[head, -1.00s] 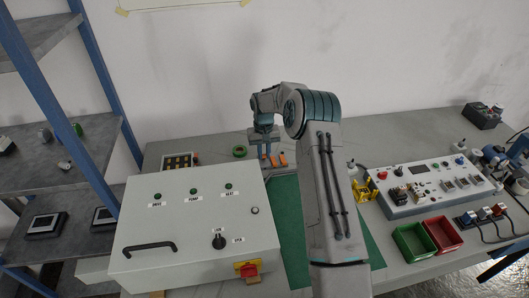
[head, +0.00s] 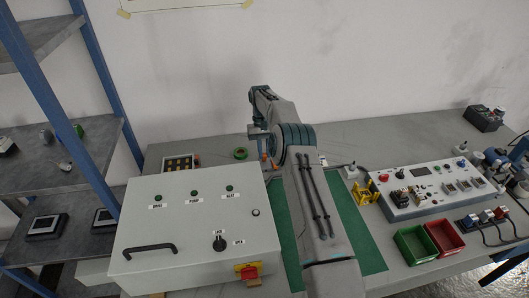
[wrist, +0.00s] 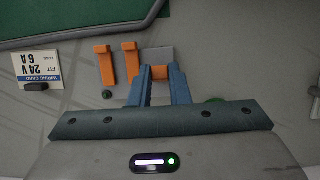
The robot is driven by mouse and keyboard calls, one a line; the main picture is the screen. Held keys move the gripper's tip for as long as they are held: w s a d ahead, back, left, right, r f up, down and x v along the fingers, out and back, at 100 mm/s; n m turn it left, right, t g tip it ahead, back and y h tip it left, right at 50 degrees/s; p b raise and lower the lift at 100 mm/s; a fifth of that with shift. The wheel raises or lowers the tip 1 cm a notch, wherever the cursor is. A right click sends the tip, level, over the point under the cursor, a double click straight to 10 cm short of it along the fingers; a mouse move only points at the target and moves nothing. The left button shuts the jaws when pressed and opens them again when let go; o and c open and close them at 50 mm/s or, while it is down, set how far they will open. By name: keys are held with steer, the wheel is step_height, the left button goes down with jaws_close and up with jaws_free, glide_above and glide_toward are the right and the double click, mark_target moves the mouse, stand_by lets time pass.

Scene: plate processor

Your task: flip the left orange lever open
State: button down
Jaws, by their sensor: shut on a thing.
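Three orange levers show in the wrist view. Two stand free, a left one (wrist: 105,66) and a middle one (wrist: 131,61), beside a small grey block (wrist: 160,54). The third orange lever (wrist: 161,73), rightmost in the wrist view, lies between the fingers of my gripper (wrist: 162,76), which are shut on it. The fingers hide part of this lever. In the head view my gripper is low over the table, and my arm hides most of the levers.
A white wiring card (wrist: 38,68) marked 24 V 6 A lies to the side.

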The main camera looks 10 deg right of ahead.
steer(key=shift+w, duration=0.1)
stand_by(0.6)
steer(key=c, duration=1.6)
jaws_free()
steer(key=shift+a, duration=0.1)
steer(key=shift+c, duration=0.2)
steer(key=shift+r, duration=0.1)
steer(key=shift+r, duration=0.2)
step_height(320, 180, up, 4)
steer(key=shift+f+b, duration=0.15)
steer(key=shift+b, duration=0.8)
steer(key=s+d+r+b, duration=0.3)
steer(key=s+d+r, duration=0.3)
steer(key=d, duration=0.4)
steer(key=shift+r, duration=0.4)
